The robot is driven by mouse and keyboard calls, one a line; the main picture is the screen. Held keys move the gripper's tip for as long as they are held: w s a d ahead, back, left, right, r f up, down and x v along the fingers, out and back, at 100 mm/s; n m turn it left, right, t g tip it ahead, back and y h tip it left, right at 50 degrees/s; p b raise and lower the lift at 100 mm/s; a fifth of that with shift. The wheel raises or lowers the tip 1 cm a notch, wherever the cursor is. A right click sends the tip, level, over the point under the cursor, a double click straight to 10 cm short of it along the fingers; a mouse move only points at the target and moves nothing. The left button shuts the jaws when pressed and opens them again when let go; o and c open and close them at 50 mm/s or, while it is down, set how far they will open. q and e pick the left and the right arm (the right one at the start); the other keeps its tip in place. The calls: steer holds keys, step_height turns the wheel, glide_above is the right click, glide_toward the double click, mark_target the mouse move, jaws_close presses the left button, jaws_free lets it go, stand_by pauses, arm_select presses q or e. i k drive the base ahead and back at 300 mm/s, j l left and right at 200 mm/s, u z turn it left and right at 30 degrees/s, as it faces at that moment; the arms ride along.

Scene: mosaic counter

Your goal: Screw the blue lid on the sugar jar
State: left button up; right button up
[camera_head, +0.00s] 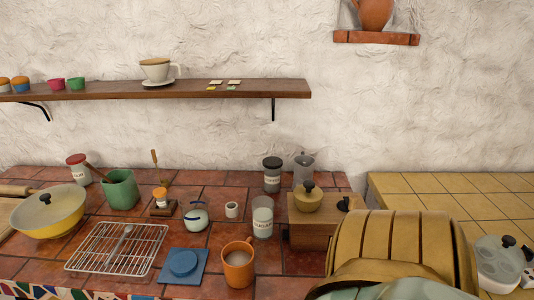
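The blue lid (183,262) lies flat on a square blue mat (170,275) at the front middle of the tiled counter. A glass jar (262,220) with pale contents and a white label stands upright without a lid, right of the mat and behind the orange mug. It appears to be the sugar jar; its label is too small to read surely. The lid and the jar are apart. Neither of my grippers can be made out in the head view.
An orange mug (238,265) stands between mat and jar, nearer the front. A wire rack (118,247) lies left of the mat. A white kettle-like pot (196,217) and small cup (231,210) stand behind. A wooden box (308,238) and large yellow ribbed object (400,240) crowd the right.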

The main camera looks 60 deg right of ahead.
mark_target(263, 206)
steer(key=z, duration=1.95)
